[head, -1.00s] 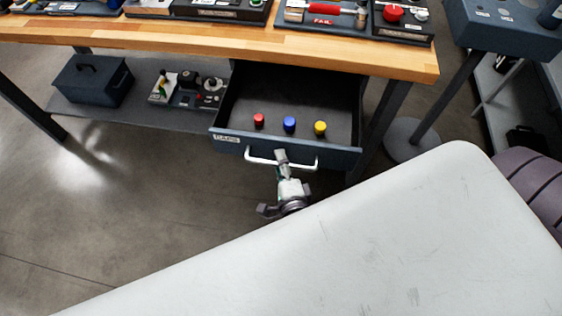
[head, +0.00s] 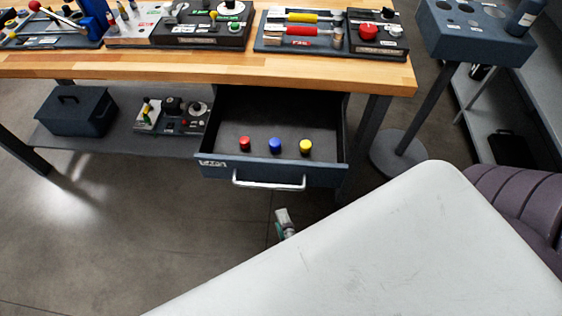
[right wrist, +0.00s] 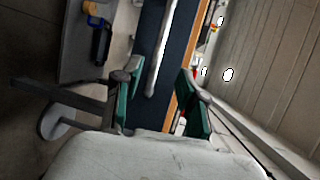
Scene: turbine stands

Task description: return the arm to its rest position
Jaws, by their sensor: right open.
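My right gripper (head: 284,220) shows below the open drawer (head: 220,172) in the head view, mostly hidden behind my white body part. It is apart from the pale drawer handle (head: 268,184). In the right wrist view its two green-padded fingers (right wrist: 160,88) are spread with nothing between them. The drawer's dark front (right wrist: 178,55) and the handle (right wrist: 160,45) lie beyond the fingers there. My left gripper is not in view.
The wooden bench top (head: 200,66) carries several tool trays above the drawer. A lower shelf (head: 125,140) holds a dark box (head: 75,112). A blue stand (head: 470,35) is on the right. The floor (head: 130,220) in front of the bench is clear.

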